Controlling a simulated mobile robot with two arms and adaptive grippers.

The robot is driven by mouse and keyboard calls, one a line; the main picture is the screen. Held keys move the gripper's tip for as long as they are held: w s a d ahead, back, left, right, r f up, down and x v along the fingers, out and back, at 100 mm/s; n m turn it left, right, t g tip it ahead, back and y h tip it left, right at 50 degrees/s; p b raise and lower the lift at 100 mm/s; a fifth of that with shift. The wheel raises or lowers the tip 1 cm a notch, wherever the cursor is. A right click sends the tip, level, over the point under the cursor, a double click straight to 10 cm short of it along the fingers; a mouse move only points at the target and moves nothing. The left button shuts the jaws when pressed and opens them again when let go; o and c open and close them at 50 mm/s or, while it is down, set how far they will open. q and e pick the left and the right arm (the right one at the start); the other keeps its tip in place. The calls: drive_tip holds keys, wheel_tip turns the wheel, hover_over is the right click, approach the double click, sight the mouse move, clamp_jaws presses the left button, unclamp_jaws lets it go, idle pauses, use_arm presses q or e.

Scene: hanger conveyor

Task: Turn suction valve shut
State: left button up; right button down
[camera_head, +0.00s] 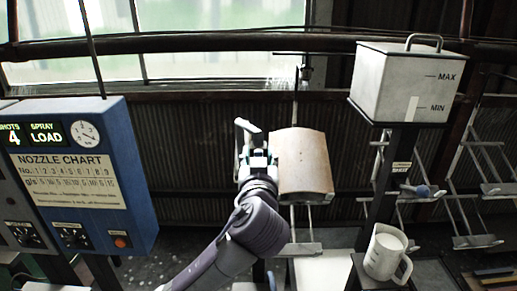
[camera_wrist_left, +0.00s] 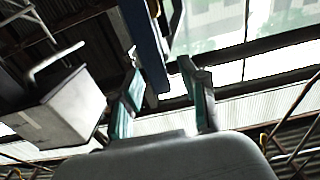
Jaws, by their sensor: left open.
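A small valve with a blue lever (camera_head: 422,190) sits on the dark post below the grey tank (camera_head: 392,88), just right of a small label (camera_head: 402,167). Its exact handle angle is hard to tell. My left gripper (camera_head: 252,140) is raised in the middle of the head view, well left of the valve and beside a brown curved panel (camera_head: 304,162). In the left wrist view its two fingers (camera_wrist_left: 160,62) stand apart with nothing held between them. The tank also shows there at the left (camera_wrist_left: 58,105); the valve cannot be made out. My right gripper is not in view.
A blue control box (camera_head: 75,170) with a nozzle chart stands at the left. A white measuring jug (camera_head: 385,253) stands on a ledge below the valve. Metal hanger racks (camera_head: 480,190) fill the right side. A dark rail (camera_head: 230,42) crosses above.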

use_arm(q)
drive_tip(key=shift+w, duration=0.1)
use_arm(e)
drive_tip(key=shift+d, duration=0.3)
use_arm(q)
clamp_jaws()
drive_tip(key=shift+w, duration=0.1)
